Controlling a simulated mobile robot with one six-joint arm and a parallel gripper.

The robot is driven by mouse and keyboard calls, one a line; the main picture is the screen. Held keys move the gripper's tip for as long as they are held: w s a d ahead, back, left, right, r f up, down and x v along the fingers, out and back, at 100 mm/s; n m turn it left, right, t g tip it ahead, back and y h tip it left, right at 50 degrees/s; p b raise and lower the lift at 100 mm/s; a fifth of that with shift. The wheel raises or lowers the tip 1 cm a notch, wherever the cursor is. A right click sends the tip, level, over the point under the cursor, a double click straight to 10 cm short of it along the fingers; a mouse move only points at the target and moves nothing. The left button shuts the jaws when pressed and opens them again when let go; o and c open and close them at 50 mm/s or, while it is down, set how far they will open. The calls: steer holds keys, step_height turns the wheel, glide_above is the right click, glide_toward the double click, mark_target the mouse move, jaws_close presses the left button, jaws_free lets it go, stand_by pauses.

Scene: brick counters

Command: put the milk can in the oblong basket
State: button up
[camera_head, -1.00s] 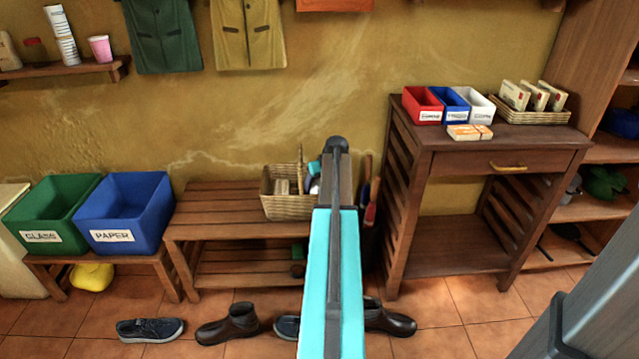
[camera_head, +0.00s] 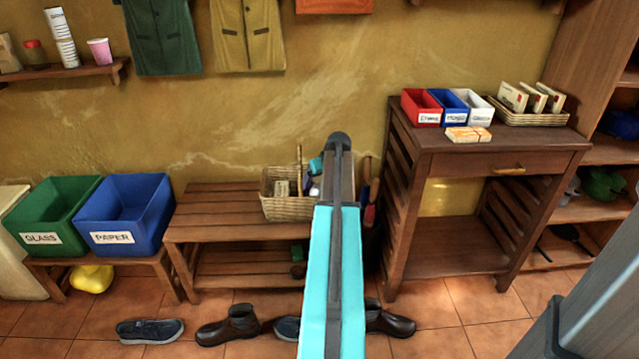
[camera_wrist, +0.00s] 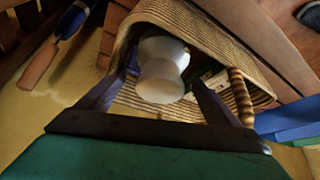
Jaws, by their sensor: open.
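The white milk can (camera_wrist: 163,68) shows in the wrist view within the outline of the wicker basket (camera_wrist: 205,32). Whether it rests on the basket's floor cannot be told. My gripper (camera_wrist: 160,90) is open, with one dark finger on each side of the can; contact is unclear. In the head view the oblong wicker basket (camera_head: 290,209), with an upright handle, stands on the slatted bench. A pale boxed item (camera_head: 282,188) is inside it. My arm hides the basket's right end and most of the gripper there.
A dark wooden cabinet (camera_head: 500,160) stands right of the bench (camera_head: 215,215). Green (camera_head: 40,238) and blue (camera_head: 112,237) bins stand at left. Brushes with wooden handles (camera_wrist: 40,62) hang close beside the basket. Shoes (camera_head: 228,324) lie on the floor in front.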

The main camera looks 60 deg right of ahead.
steer(key=p+v, duration=0.2)
steer(key=v, duration=0.8)
steer(key=shift+s+r, duration=0.15)
steer(key=shift+r, duration=0.2)
stand_by(0.5)
